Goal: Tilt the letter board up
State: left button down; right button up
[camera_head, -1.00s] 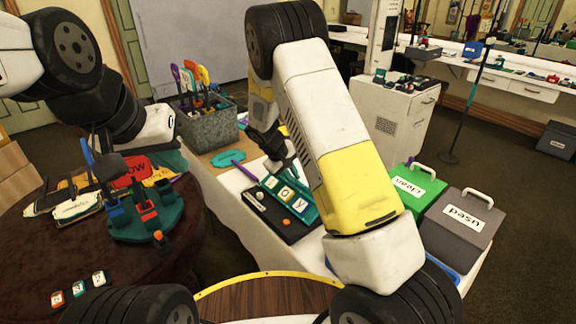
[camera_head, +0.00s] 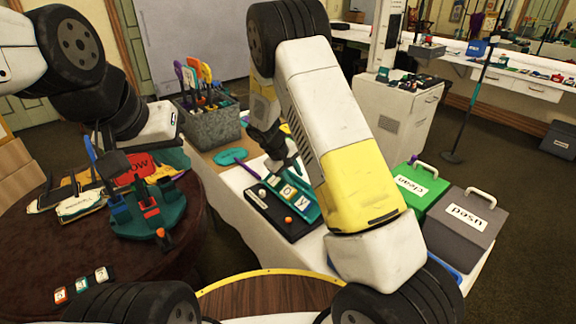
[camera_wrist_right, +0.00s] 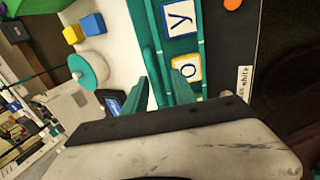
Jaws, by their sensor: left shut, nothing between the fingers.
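The letter board (camera_head: 276,221) lies on the white-covered table, a black base with a teal letter panel (camera_head: 309,214) carrying white letter tiles. The panel and its tiles (camera_wrist_right: 187,68) also show close up in the right wrist view. My right gripper (camera_head: 284,152) is at the far edge of the board. In the right wrist view its two fingers (camera_wrist_right: 163,76) are apart, at the panel's edge; I cannot tell whether they touch it. My left gripper (camera_head: 98,142) is shut and empty above the round table, partly hidden. My right forearm covers the board's right side.
A grey bin (camera_head: 212,126) of colourful paddles stands behind the board. Green (camera_head: 412,184) and grey (camera_head: 463,226) boxes stand at its right. A teal stand (camera_head: 150,215) with props is on the dark round table (camera_head: 130,262). An orange ball (camera_head: 288,219) lies on the board.

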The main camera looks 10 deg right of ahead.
jog(key=v, duration=0.7)
jog(key=shift+s+a+r, duration=0.15)
jog(key=shift+r, duration=0.1)
jog(key=shift+r, duration=0.1)
jog(key=s+d+r+m+t+y, duration=0.1)
jog(key=s+d+r+m+y, duration=0.2)
jog(key=s+r, duration=0.7)
jog(key=s+d+r+m+t+y, duration=0.1)
jog(key=s+d+r+m+y, duration=0.3)
jog(key=s+r, duration=0.6)
jog(key=s+r+n+t, duration=0.1)
jog(key=s+r, duration=0.1)
jog(key=s, duration=0.8)
jog(key=shift+d+r, duration=0.3)
jog(key=shift+r, duration=0.1)
